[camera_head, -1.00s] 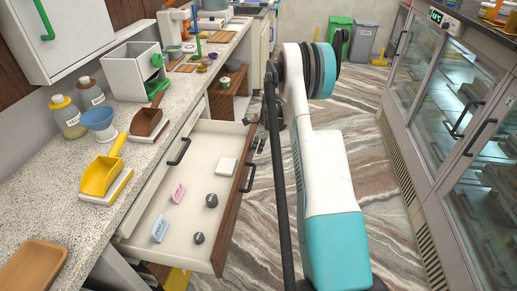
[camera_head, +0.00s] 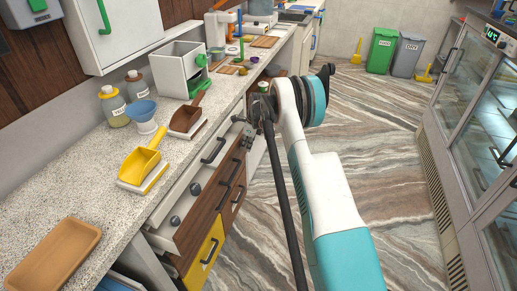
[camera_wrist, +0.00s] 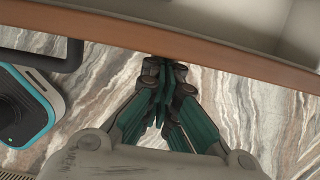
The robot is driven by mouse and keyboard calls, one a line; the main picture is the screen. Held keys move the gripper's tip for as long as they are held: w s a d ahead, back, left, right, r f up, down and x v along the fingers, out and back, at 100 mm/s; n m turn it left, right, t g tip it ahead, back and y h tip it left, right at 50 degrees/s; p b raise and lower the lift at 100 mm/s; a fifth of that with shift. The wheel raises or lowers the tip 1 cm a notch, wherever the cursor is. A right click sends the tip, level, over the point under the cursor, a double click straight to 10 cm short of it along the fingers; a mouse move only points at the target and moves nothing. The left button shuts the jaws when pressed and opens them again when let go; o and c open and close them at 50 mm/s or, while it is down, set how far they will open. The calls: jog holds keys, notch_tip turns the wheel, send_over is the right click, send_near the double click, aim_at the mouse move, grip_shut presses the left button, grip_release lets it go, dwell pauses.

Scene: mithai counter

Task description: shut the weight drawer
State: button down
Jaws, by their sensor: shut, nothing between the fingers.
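The weight drawer (camera_head: 207,207) is a white-lined drawer with a brown wooden front under the counter. In the head view it stands partly open, with a narrow strip of its inside showing. Two dark round weights (camera_head: 175,221) (camera_head: 195,188) show in it; the rest of its contents are hidden. A dark handle (camera_head: 223,193) is on its front. My gripper (camera_wrist: 163,68) is shut and empty in the wrist view. Its fingertips are at the drawer's wooden front edge (camera_wrist: 230,62), seemingly touching it. In the head view the fingertips are hard to make out near the drawer's far end.
The speckled counter (camera_head: 70,185) above holds a yellow scoop (camera_head: 140,168), a brown scoop (camera_head: 187,118), a blue bowl (camera_head: 142,110) and a wooden tray (camera_head: 52,258). A yellow drawer front (camera_head: 205,247) is below.

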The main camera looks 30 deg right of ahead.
jog(key=shift+w+a, duration=0.75)
jog(key=shift+w, duration=0.15)
jog(key=s+d, duration=0.3)
notch_tip(320, 180, up, 9)
jog(key=t+y+p, duration=0.1)
jog(key=p, duration=0.3)
send_over(214, 197)
jog(key=s+d, duration=0.6)
jog(key=s, duration=0.1)
jog(key=shift+w+a+f+b, duration=0.9)
jog(key=shift+w+f+b, duration=0.1)
jog(key=shift+f, duration=0.6)
jog(key=shift+w+a+f+b, duration=0.85)
jog(key=shift+w+f+b, duration=0.1)
jog(key=shift+f, duration=0.6)
jog(key=shift+w+a+f+b, duration=0.9)
jog(key=shift+f+b, duration=0.1)
jog(key=shift+f, duration=0.6)
